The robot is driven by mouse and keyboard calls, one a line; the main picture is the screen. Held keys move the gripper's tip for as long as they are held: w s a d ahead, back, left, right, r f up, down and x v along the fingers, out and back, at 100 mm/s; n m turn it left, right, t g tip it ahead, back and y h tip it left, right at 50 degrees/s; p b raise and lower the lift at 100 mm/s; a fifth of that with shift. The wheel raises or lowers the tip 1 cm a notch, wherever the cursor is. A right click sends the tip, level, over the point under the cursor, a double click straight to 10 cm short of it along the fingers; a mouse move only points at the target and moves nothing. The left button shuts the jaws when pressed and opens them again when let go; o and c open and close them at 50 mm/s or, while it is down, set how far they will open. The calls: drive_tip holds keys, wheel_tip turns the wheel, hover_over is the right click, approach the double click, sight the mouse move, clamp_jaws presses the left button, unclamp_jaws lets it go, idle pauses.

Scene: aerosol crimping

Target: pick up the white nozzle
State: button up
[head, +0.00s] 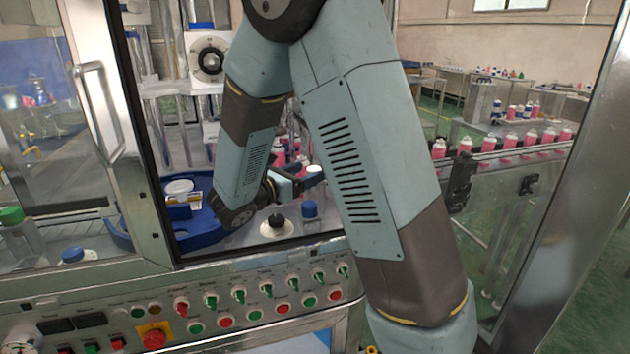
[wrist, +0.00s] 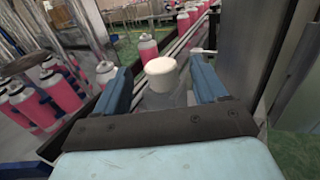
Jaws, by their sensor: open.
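The white nozzle (wrist: 161,72) is a short white cylinder in the wrist view. It shows between the two blue fingers of my gripper (wrist: 162,84), with a visible gap on each side. What it stands on is greyish and hard to make out. My gripper is open and holds nothing. In the head view my gripper (head: 299,181) is inside the machine, partly behind my own arm. A small whitish piece shows by its fingers there, but I cannot tell if it is the nozzle.
Several pink cans (wrist: 40,100) stand left of my gripper, and more line a conveyor ahead. In the head view a blue-capped piece (head: 310,209) and a round white piece with a dark top (head: 277,227) stand below my gripper. A blue ring-shaped tray (head: 197,243) lies left.

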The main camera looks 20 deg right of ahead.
drive_tip(key=shift+x, duration=2.75)
drive_tip(key=c, duration=1.2)
drive_tip(key=shift+c, duration=0.2)
drive_tip(key=shift+r, duration=0.1)
drive_tip(key=shift+r, duration=0.2)
wheel_tip(320, 180, up, 2)
drive_tip(key=shift+r, duration=0.1)
drive_tip(key=s+a+r, duration=0.8)
drive_tip(key=s+r, duration=0.2)
drive_tip(key=s, duration=0.1)
drive_tip(key=shift+a, duration=0.4)
drive_tip(key=shift+r, duration=0.1)
